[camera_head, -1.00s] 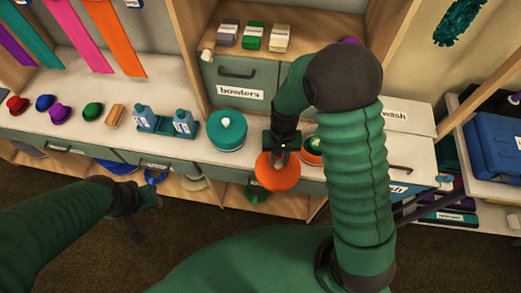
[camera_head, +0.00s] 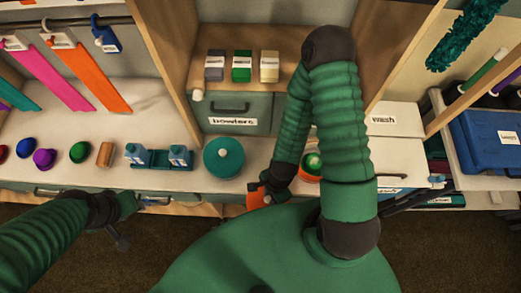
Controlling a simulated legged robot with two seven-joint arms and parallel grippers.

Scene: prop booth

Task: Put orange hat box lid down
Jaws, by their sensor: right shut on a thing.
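The orange hat box lid (camera_head: 255,199) is in my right gripper (camera_head: 266,187), at the front edge of the counter. My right gripper is shut on it. Much of the lid is hidden behind the gripper and my own green body. The open orange hat box (camera_head: 305,176) stands on the counter to the right, partly covered by my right arm, with something green and white inside. My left gripper (camera_head: 131,207) is empty in front of the counter at the lower left; its finger gap is not clear.
A teal bottle rack (camera_head: 160,164), a tan roll (camera_head: 105,154) and several small coloured hats line the counter (camera_head: 135,110). The counter behind the bottles is clear.

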